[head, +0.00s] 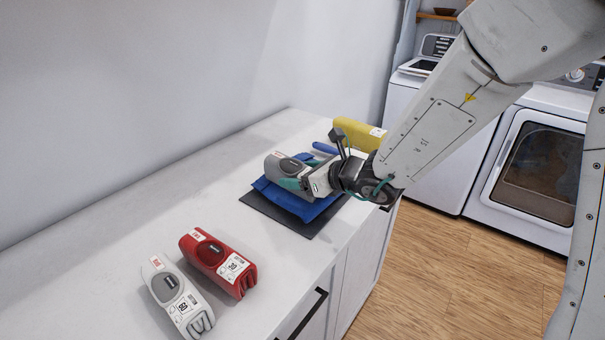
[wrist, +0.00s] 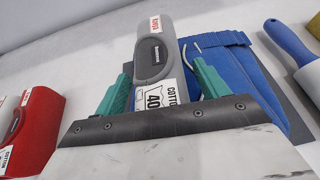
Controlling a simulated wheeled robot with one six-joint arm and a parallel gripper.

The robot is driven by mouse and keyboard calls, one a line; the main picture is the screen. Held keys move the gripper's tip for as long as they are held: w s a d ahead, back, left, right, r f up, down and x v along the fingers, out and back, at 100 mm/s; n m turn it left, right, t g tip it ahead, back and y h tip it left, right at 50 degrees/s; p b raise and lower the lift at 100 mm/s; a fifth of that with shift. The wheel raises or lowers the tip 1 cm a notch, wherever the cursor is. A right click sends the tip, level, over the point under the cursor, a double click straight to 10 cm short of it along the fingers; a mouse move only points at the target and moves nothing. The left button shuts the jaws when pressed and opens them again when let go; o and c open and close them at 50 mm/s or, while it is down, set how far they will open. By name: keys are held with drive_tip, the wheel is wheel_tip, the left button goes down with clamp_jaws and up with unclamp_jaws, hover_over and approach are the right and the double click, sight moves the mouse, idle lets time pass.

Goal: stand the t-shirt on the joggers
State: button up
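The joggers (head: 300,204) are a blue folded bundle with a pale drawstring, lying flat on a dark mat; they also show in the wrist view (wrist: 230,65). A grey roll (head: 283,166) with a "cotton 40" label, which I take to be the t-shirt, lies on its side on the joggers; it fills the middle of the wrist view (wrist: 155,50). My gripper (head: 300,172) is at the near end of the grey roll. Its green fingers (wrist: 162,70) stand on either side of the roll, with a narrow strip of blue showing between roll and right finger.
A red roll (head: 217,262) and a white roll (head: 178,296) lie on the white counter (head: 130,240) at the front. A yellow item (head: 358,133) and a blue-handled tool (wrist: 289,42) are beyond my gripper. The dark mat (head: 270,214) shows around the joggers. The counter's left side is clear.

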drive_tip(key=v, duration=1.2)
drive_tip(key=s+d+r+n+g, duration=0.1)
drive_tip(key=s+r+n+g, duration=0.2)
drive_tip(key=s+n, duration=0.5)
drive_tip(key=s+r+n+g, duration=0.2)
drive_tip(key=s+n+g, duration=0.2)
drive_tip(key=s+n, duration=0.45)
drive_tip(key=s+d+n+h, duration=0.4)
drive_tip(key=d+n+h, duration=0.1)
drive_tip(key=d, duration=0.3)
drive_tip(key=s+d+n+h, duration=0.4)
drive_tip(key=s+d+h, duration=0.1)
drive_tip(key=d, duration=0.3)
drive_tip(key=shift+d+r+n, duration=0.15)
drive_tip(key=shift+r+n, duration=0.1)
drive_tip(key=shift+n, duration=0.1)
